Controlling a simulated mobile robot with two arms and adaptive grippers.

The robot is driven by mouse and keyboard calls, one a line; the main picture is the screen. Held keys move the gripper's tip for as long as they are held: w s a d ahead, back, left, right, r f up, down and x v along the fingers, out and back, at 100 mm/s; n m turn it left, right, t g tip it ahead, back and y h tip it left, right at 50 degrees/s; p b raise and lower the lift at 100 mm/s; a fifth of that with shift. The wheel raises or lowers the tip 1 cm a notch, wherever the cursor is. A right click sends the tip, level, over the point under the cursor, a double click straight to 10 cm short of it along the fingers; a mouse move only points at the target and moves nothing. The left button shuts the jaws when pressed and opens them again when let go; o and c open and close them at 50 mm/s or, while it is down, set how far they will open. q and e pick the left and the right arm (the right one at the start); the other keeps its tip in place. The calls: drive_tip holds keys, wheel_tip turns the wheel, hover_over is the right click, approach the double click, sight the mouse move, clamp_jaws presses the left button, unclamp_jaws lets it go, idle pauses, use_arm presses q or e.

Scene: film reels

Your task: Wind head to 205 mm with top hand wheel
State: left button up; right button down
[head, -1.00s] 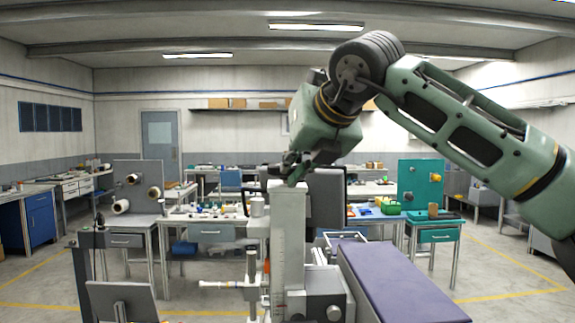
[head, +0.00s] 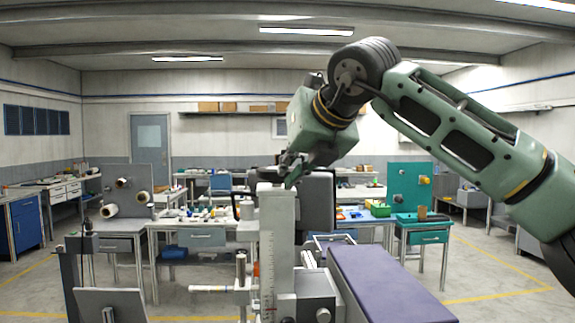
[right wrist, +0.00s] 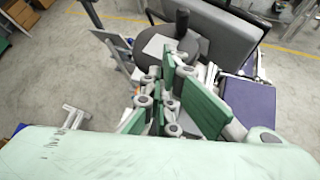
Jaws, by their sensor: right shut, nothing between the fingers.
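A pale upright column (head: 274,235) with a scale on its front stands in the centre of the head view. The scale reading is too small to make out. A round dark grey hand wheel (right wrist: 130,50) with an upright black handle (right wrist: 182,22) shows in the right wrist view. My right gripper (head: 286,172) is just above the column top, shut and empty. Its green finger pads (right wrist: 185,95) show close to the wheel; contact is unclear. My left gripper is out of view.
A purple-topped long bed (head: 385,285) lies right of the column. A dark panel (head: 318,205) stands behind the column, and a tilted grey panel (head: 110,305) at lower left. Workbenches with small parts stand farther back. Open floor lies at both sides.

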drive_tip(key=shift+w+d+f, duration=0.2)
drive_tip(key=shift+d, duration=0.05)
drive_tip(key=shift+w+d+f, duration=0.1)
drive_tip(key=shift+w+d, duration=0.25)
drive_tip(key=shift+d, duration=0.25)
drive_tip(key=a, duration=0.1)
drive_tip(key=s+a+b, duration=0.1)
drive_tip(key=a, duration=0.1)
drive_tip(key=s+a, duration=0.1)
drive_tip(key=a, duration=0.1)
drive_tip(key=shift+s, duration=0.1)
idle(1.0)
drive_tip(key=shift+w+d, duration=0.15)
drive_tip(key=shift+w, duration=0.2)
